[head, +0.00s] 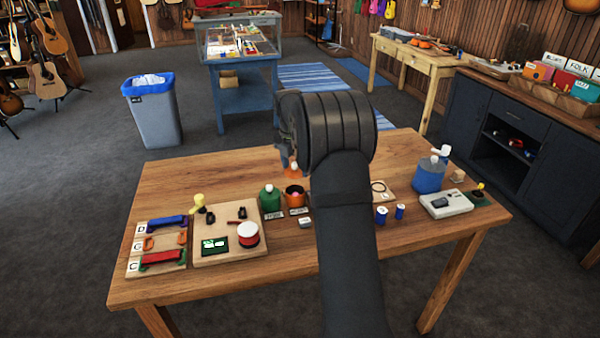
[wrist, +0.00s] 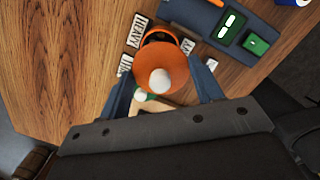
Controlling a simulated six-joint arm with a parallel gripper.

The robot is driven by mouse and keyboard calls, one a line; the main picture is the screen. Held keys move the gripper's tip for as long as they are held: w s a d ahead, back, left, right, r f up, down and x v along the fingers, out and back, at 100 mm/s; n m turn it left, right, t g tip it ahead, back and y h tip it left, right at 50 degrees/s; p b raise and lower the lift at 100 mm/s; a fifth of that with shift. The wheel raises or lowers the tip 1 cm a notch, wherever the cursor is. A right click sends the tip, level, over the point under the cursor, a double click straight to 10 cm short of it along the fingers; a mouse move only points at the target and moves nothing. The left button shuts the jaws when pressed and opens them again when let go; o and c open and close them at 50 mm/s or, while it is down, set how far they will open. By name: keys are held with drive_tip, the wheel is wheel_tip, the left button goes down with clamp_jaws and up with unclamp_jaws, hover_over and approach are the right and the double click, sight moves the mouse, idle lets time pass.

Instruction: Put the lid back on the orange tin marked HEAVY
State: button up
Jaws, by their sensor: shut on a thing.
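The orange tin (head: 294,196) stands open on the wooden table, its dark inside showing. In the wrist view the tin (wrist: 174,36) is partly covered by the orange lid (wrist: 172,66). The HEAVY label (wrist: 138,30) lies beside the tin. The lid is round with a pale knob (wrist: 160,81). My gripper (wrist: 162,80) is shut on the lid, one finger on each side of it. In the head view my gripper (head: 289,150) is mostly hidden by my arm, and part of the orange lid (head: 292,162) shows below it, above the tin and apart from it.
A green tin (head: 270,199) with a pale top stands just left of the orange tin. Small labels (head: 273,216) lie in front. Small blue containers (head: 381,215) and a blue bottle (head: 428,176) stand to the right.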

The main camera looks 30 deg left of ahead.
drive_tip(key=shift+w+a+f, duration=0.1)
drive_tip(key=shift+a+f, duration=0.05)
drive_tip(key=shift+f, duration=3.05)
drive_tip(key=shift+f, duration=0.2)
drive_tip(key=o, duration=1.4)
drive_tip(key=shift+c, duration=0.2)
drive_tip(key=shift+r, duration=0.15)
drive_tip(key=shift+r, duration=3.4)
